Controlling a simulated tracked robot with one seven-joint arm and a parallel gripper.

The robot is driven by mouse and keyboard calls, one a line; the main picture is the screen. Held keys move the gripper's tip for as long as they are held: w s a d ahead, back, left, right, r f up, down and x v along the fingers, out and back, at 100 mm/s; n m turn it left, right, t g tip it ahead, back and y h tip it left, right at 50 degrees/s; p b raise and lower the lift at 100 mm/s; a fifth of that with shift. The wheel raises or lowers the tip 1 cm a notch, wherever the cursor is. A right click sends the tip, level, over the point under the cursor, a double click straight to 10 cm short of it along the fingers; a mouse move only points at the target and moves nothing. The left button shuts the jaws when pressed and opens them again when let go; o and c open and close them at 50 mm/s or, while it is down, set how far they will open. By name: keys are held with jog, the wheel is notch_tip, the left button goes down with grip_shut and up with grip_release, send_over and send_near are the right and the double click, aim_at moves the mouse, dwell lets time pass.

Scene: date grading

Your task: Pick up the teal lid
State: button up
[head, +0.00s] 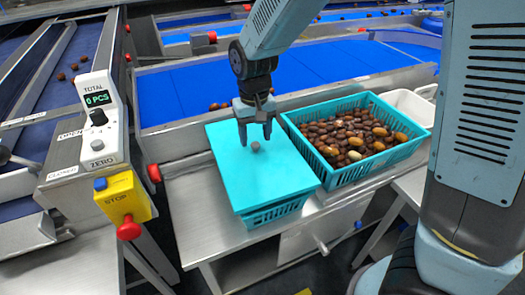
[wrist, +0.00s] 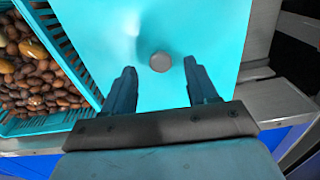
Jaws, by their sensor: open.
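The teal lid (head: 284,178) is a flat square plate lying on a teal crate (head: 276,212) on the metal table. A small round grey knob stands at the lid's middle; it also shows in the wrist view (wrist: 160,62). My gripper (head: 256,137) is open over the lid, its fingers pointing down close to the knob. In the wrist view the two fingers of my gripper (wrist: 160,82) are spread apart, one to each side of the knob's line. Nothing is between them that they touch, as far as I can see.
A teal basket (head: 328,182) full of brown dates stands right beside the lidded crate. A white bin (head: 425,106) is behind it. A blue conveyor (head: 185,97) runs behind. A yellow stop box (head: 122,197) with a red button is at the left.

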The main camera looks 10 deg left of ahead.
jog(key=shift+f, duration=1)
grip_shut()
